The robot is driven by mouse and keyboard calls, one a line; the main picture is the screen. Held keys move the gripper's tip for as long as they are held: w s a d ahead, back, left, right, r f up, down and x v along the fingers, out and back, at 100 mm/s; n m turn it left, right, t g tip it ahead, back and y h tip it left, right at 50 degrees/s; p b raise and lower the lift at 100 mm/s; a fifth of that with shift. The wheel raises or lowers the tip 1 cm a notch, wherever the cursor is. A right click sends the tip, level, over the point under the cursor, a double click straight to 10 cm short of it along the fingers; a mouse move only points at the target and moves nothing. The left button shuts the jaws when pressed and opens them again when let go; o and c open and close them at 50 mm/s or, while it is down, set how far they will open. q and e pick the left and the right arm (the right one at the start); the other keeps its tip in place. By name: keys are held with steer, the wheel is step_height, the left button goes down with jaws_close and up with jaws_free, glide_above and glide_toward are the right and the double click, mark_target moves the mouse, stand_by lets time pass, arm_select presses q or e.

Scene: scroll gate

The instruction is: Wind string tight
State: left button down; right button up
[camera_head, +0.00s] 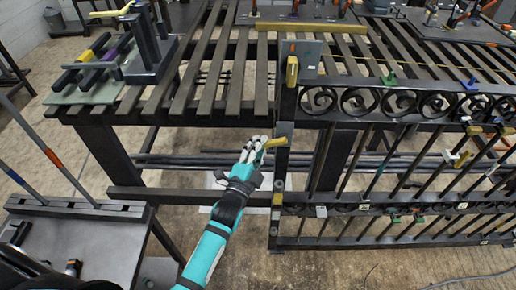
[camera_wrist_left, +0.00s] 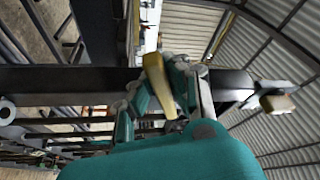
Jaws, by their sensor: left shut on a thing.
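My left gripper (camera_head: 256,149) reaches in from the lower left to the gate's left post. It is shut on a tan handle-like piece (camera_head: 276,142) that sticks out beside the post. In the left wrist view the tan piece (camera_wrist_left: 158,84) sits between the fingers of the gripper (camera_wrist_left: 165,92), in front of a dark bar. A thin yellow string (camera_head: 405,63) runs along the top of the scroll gate (camera_head: 350,101) to the right. Whether the string joins the held piece cannot be seen. My right gripper is not in view.
A slatted table (camera_head: 215,75) stands behind and left, with clamps and a tan bar (camera_head: 310,27) on it. A yellow block (camera_head: 292,72) is on the post's upper part. Several coloured clips hang on the gate. A dark bench (camera_head: 95,240) is at lower left.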

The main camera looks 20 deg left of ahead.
arm_select(q)
steer(key=shift+d+f+n+t+y+b, duration=0.15)
steer(key=shift+d+f+n+y+b, duration=0.1)
steer(key=shift+f+n+b, duration=0.35)
steer(key=shift+d+f+n+t+y+b, duration=0.2)
steer(key=shift+f+n+b, duration=0.3)
steer(key=shift+f+n, duration=0.2)
steer(key=shift+r, duration=0.1)
steer(key=c, duration=1.3)
jaws_free()
steer(key=shift+w+d+r, duration=0.1)
steer(key=shift+r, duration=0.15)
steer(key=v, duration=1.2)
